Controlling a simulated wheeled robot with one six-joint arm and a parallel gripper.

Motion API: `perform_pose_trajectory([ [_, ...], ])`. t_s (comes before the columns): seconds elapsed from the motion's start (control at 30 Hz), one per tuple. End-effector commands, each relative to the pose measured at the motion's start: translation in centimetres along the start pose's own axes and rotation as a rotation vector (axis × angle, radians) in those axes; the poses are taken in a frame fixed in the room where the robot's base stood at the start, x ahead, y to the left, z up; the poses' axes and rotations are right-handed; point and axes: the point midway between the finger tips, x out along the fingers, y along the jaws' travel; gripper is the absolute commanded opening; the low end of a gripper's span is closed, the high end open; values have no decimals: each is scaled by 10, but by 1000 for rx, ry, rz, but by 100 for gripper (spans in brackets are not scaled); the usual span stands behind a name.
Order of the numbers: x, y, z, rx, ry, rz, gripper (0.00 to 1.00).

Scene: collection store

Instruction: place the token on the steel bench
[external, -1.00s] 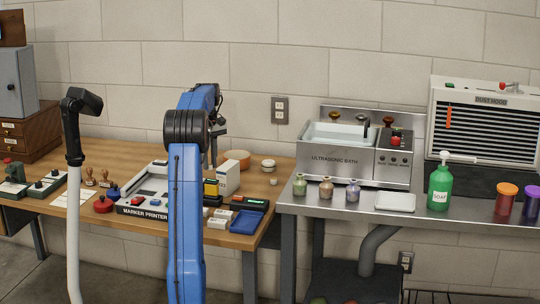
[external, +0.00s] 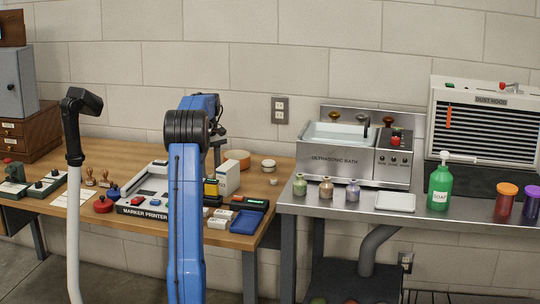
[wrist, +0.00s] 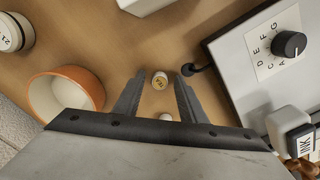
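A second small pale piece (wrist: 165,117) shows nearer the gripper's body, partly hidden. In the external view my gripper (external: 218,142) is largely hidden by my blue arm, and I cannot make out the token there. The steel bench (external: 325,205) stands on the right.
An orange bowl (wrist: 72,90) and a white jar (wrist: 12,32) stand left of my gripper in the wrist view. The marker printer (wrist: 255,70) is on the right. On the bench, bottles, a white tray (external: 395,202) and a soap bottle (external: 439,188) stand near the front.

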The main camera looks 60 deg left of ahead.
Motion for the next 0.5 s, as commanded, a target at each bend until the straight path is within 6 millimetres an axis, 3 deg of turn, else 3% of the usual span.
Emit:
perform_pose_trajectory([
  [0.27,-8,0,-1,0,2,1,37],
  [0.5,-49,-2,0,-1,4,2,37],
])
